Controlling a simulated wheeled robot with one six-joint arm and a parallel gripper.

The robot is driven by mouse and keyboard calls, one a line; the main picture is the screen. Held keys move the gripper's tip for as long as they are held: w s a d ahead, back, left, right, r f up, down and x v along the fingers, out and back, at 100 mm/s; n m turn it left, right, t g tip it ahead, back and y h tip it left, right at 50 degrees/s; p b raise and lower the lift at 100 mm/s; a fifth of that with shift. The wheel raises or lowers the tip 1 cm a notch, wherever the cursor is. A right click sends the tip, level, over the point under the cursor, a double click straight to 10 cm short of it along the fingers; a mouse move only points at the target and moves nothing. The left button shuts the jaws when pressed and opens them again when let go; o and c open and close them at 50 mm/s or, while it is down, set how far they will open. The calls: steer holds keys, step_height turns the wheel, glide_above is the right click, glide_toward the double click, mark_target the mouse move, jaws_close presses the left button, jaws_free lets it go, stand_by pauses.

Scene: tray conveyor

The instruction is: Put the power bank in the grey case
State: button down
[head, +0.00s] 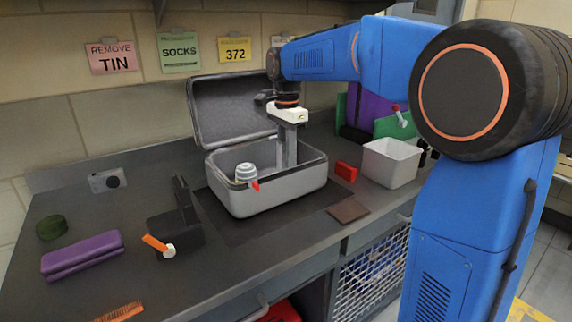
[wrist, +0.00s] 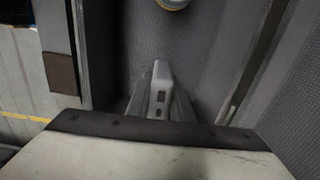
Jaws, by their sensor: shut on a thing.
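The grey case (head: 270,200) stands on the counter with its lid (head: 232,108) raised at the back. My gripper (head: 285,162) reaches straight down into the case, right of its middle. In the wrist view it is shut on the power bank (wrist: 161,88), a light grey block with small dark ports on its end. The power bank is between the fingers and inside the outline of the case; whether it touches the floor of the case I cannot tell. In the head view the fingers and the case wall hide it.
A pale round item (head: 246,174) with a red tab is at the case's front left. A red box (head: 345,171), brown flat piece (head: 348,210) and white bin (head: 390,165) are to the right. A black stand (head: 178,222) and purple case (head: 82,254) are to the left.

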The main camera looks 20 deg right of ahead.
steer(key=shift+f, duration=1.3)
steer(key=shift+f, duration=0.15)
steer(key=c, duration=1.6)
jaws_free()
steer(key=shift+o, duration=0.2)
step_height(320, 180, up, 12)
steer(key=shift+r, duration=0.15)
